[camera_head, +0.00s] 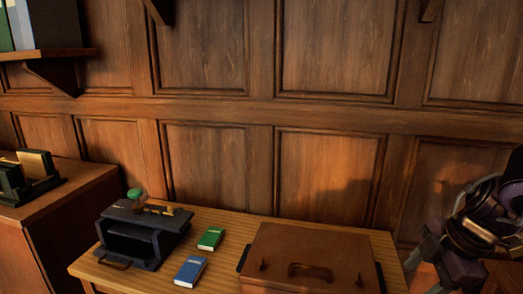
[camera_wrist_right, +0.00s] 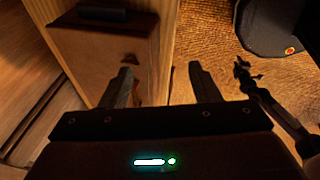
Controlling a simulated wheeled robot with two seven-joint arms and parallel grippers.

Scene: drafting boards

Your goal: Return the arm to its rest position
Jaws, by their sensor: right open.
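My left gripper is not in view.
A wooden table (camera_head: 222,254) carries a brown case (camera_head: 310,250), a dark box (camera_head: 140,236) with a green-topped item (camera_head: 134,194), a green book (camera_head: 211,238) and a blue book (camera_head: 190,271). A cabinet (camera_head: 60,215) stands left. A panelled wall (camera_head: 330,175) closes the back.

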